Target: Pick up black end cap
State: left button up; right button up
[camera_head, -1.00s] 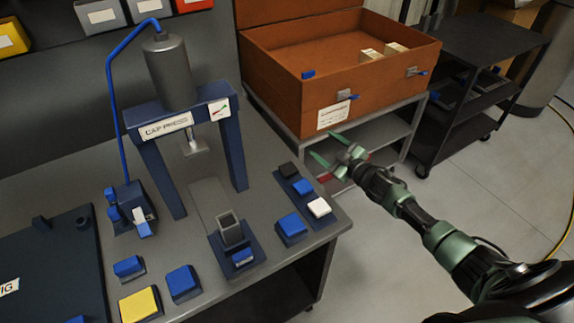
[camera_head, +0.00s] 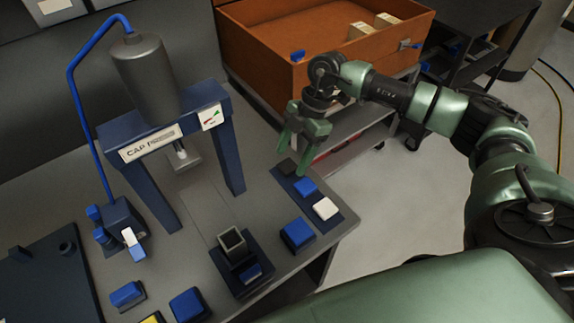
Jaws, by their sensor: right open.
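The black end cap (camera_head: 287,167) is a small dark block at the far end of a dark blue strip (camera_head: 336,217) on the grey bench. A blue cap (camera_head: 305,186) and a white cap (camera_head: 325,208) sit in a row with it. My right gripper (camera_head: 291,160) is open and empty, pointing down, with its green fingers just above or beside the black cap. I cannot tell whether they touch it. My left gripper is not in view.
The cap press (camera_head: 160,105) stands on the bench at left, with a square grey tube (camera_head: 232,243) upright in front. Blue blocks (camera_head: 297,235) sit near the bench front. An orange crate (camera_head: 262,57) stands behind my right gripper.

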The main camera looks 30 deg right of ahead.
aim_at(288, 165)
jog(key=x, duration=0.3)
jog(key=shift+w+f+p, duration=0.2)
jog(key=shift+f+p, duration=0.15)
jog(key=shift+a+f, duration=0.1)
jog(key=shift+f, duration=0.05)
jog(key=c, duration=1.4)
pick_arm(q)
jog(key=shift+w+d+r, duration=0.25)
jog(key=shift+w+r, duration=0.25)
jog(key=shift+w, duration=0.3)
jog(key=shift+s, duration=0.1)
